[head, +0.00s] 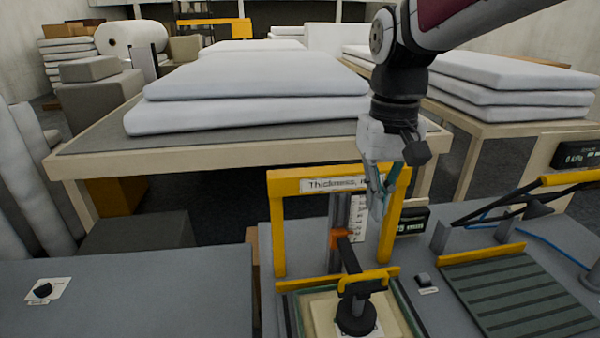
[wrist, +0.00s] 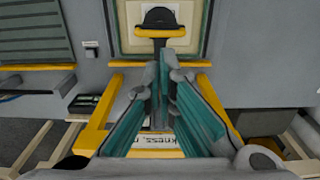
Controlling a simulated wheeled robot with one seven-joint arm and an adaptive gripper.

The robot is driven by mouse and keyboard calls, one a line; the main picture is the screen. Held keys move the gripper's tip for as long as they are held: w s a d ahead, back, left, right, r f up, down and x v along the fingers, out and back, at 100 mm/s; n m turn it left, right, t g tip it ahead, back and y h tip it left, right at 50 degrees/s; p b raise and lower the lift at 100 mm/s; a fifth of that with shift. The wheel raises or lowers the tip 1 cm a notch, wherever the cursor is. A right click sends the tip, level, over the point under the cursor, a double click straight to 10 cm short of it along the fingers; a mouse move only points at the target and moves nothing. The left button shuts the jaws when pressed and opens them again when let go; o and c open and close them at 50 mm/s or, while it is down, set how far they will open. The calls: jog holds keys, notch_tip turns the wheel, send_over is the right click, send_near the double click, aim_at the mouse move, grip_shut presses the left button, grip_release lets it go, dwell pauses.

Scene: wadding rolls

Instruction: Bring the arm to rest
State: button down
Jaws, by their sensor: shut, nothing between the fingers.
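My gripper (head: 377,205) hangs from my arm at the right of centre in the head view, pointing down. It is in front of the yellow frame of the thickness gauge (head: 290,180), close to its right side. In the wrist view my gripper (wrist: 164,60) shows two teal fingers that meet at their tips, with nothing between them. Beyond the tips in the wrist view are the gauge's yellow handle (wrist: 160,32) and black foot. In the head view the foot (head: 357,318) stands on a pale square sample. How far the fingers are from the frame is hard to tell.
A grey bench (head: 130,290) carries a black knob at the left. A ribbed plate (head: 515,295) with a yellow edge and a black lever lies at the right. Tables with stacked white wadding slabs (head: 250,80) stand behind. A white roll (head: 130,38) is at the back left.

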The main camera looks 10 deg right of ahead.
jog(key=s+t, duration=0.5)
jog(key=s, duration=0.8)
jog(key=shift+s+r, duration=0.3)
